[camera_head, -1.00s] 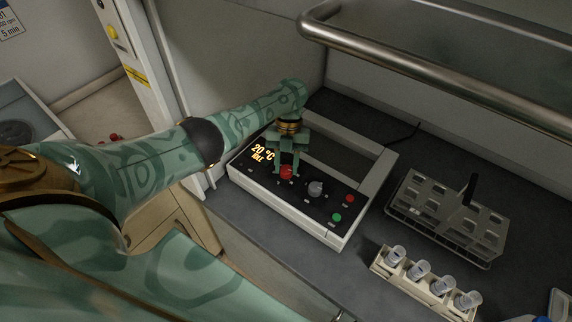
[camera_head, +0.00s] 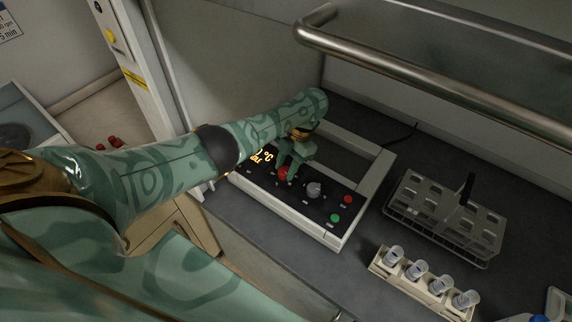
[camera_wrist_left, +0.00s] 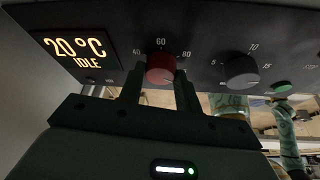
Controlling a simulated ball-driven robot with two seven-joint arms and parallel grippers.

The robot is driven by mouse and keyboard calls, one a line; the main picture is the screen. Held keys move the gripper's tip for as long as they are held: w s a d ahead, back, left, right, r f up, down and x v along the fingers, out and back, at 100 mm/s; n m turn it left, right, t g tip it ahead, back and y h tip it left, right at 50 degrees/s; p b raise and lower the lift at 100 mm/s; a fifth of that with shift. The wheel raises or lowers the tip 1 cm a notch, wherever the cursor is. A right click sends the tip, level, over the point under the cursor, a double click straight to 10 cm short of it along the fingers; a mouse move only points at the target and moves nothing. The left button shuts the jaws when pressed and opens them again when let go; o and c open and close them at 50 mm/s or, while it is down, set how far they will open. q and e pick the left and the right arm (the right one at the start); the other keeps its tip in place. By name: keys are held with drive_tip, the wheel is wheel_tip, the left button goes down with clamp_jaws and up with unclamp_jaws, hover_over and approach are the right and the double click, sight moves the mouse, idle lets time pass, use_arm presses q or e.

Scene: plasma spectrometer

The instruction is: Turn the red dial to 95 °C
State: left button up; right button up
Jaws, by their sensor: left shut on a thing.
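The red dial (camera_head: 283,174) is on the black front panel of a heating device (camera_head: 325,235). In the left wrist view the red dial (camera_wrist_left: 160,68) sits between my fingertips, with marks 40, 60 and 80 around it. The orange display (camera_wrist_left: 75,50) reads 20 °C IDLE. My left gripper (camera_head: 285,170) is shut on the red dial; its fingers (camera_wrist_left: 160,84) show on both sides of it. The dial's pointer is not clear to see. My right gripper is not in view.
A grey dial (camera_head: 314,190), a red button (camera_head: 348,199) and a green button (camera_head: 335,218) are on the same panel. A grey rack (camera_head: 448,215) and a rack with several capped vials (camera_head: 420,272) stand to the right. A metal rail (camera_head: 440,70) runs above.

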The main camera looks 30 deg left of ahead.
use_arm(q)
drive_tip(key=shift+m, duration=0.3)
drive_tip(key=o, duration=1)
drive_tip(key=shift+c, duration=0.2)
drive_tip(key=shift+r, duration=0.1)
drive_tip(key=p+v, duration=0.3)
drive_tip(key=v, duration=1.3)
drive_tip(key=shift+d, duration=0.15)
